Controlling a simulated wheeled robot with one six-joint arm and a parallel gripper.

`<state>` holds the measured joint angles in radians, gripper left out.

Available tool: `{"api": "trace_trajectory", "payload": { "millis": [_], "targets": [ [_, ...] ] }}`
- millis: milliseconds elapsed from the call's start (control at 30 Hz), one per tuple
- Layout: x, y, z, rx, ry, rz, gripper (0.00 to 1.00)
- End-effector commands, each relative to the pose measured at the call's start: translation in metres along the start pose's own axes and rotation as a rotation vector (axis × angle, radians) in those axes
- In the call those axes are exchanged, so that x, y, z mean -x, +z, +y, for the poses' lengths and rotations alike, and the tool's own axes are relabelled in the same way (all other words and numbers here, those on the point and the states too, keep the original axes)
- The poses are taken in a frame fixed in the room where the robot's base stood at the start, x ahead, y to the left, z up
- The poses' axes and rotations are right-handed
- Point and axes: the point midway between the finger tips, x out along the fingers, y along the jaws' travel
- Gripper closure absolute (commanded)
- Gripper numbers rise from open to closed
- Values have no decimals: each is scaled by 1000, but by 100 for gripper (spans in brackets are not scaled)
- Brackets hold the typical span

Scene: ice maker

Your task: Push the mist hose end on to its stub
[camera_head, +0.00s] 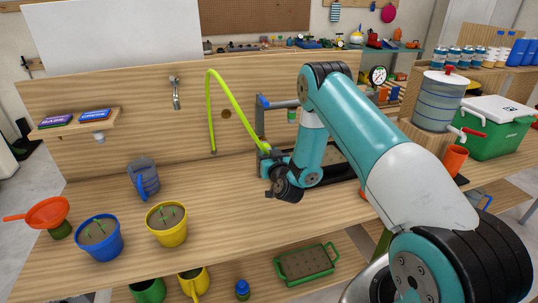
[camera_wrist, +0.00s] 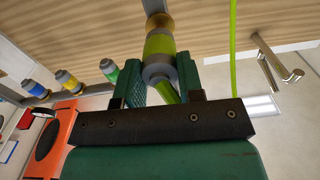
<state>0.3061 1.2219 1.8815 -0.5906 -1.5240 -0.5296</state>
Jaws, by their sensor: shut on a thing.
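The yellow-green mist hose (camera_head: 211,100) rises from the wooden back panel, arcs over and comes down to my gripper (camera_head: 266,152). In the wrist view my gripper (camera_wrist: 162,75) is shut on the hose end (camera_wrist: 167,93), between its two green fingers. Just beyond the fingertips, a grey collar and a yellow-green band stand in line with a brass-ringed stub (camera_wrist: 157,22). They look to be touching, but how far the hose end sits on the stub I cannot tell. Another length of hose (camera_wrist: 232,45) hangs at right. The head view does not show the stub clearly.
In the wrist view, blue (camera_wrist: 32,87), yellow (camera_wrist: 67,80) and green (camera_wrist: 108,70) banded stubs line the left. A metal tap (camera_head: 175,92) is on the back panel. Pots and a grey-blue jug (camera_head: 144,178) stand at bench left; the front middle is clear.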

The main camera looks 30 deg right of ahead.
Motion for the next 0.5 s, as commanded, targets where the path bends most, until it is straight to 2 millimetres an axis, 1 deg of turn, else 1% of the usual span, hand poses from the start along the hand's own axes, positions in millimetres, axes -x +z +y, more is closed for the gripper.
{"api": "trace_trajectory", "payload": {
  "millis": [333, 500],
  "targets": [
    [0, -1, 0, 3, 0, 1, 98],
    [0, -2, 0, 39, 0, 1, 98]
  ]
}}
